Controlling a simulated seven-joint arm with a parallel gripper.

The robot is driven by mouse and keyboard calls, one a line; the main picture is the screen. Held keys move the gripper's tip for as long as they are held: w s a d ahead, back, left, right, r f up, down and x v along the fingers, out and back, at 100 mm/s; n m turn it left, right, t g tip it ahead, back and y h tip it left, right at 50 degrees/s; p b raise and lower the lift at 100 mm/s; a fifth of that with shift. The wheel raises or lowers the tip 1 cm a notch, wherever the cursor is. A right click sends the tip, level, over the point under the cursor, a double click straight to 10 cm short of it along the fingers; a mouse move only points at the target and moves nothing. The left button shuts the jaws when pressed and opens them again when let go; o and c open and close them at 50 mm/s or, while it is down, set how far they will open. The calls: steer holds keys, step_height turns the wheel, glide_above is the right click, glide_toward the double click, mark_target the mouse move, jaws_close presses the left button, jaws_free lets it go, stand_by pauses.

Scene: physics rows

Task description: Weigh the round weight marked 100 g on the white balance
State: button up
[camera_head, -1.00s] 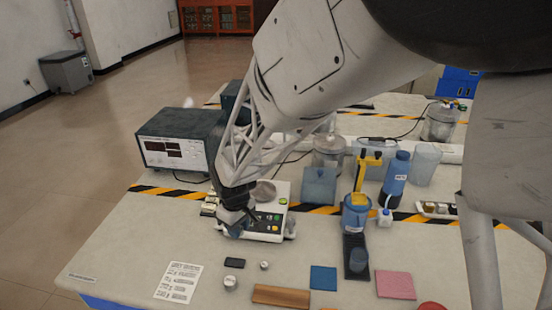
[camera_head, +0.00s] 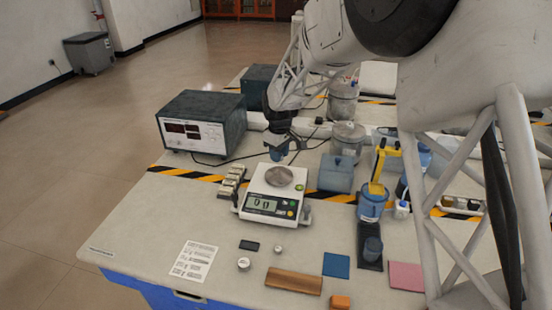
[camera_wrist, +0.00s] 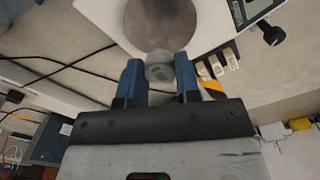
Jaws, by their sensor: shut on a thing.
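The white balance (camera_head: 272,196) stands on the bench with a round steel pan (camera_head: 279,176) and a lit display (camera_head: 263,205) whose digits are too small to read surely. In the head view my gripper (camera_head: 278,156) is just behind the pan. In the wrist view its blue fingers are shut on a round grey weight (camera_wrist: 159,72), which overlaps the pan's edge (camera_wrist: 165,22); I cannot tell its height over the pan. Its marking is unreadable. Two other round metal weights, a larger (camera_head: 243,264) and a smaller (camera_head: 278,249), stand on the bench in front.
A dark bench instrument (camera_head: 203,122) stands at the back left. A row of small blocks (camera_head: 230,181) lies left of the balance. A printed sheet (camera_head: 194,261) lies at front left.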

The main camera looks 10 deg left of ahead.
mark_target(279, 175)
steer(key=shift+f, duration=0.2)
stand_by(0.3)
steer(key=shift+f, duration=2.85)
steer(key=shift+f, duration=0.45)
steer(key=o, duration=1.3)
steer(key=shift+o, duration=0.2)
steer(key=shift+r, duration=0.15)
steer(key=shift+r, duration=3.85)
